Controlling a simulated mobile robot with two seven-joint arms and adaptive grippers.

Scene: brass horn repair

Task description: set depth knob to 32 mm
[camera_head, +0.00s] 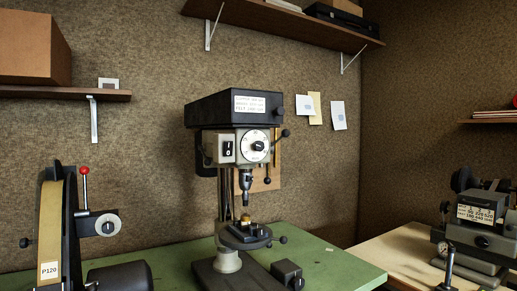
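A bench drill press (235,110) with a dark head stands on the green bench top (335,262). On the front of its head is a round white dial with a dark central knob (258,146), which I take to be the depth knob. The dial's marks are too small to read. The chuck (245,180) hangs above the round work table (243,238), where a small brass-coloured piece sits. Neither of my grippers shows.
A belt sander (50,225) marked P120, with a red-knobbed lever (84,171), stands at the left. A dark machine (480,225) stands on a pale bench at the right. Shelves (290,22) hang above. The space before the dial looks clear.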

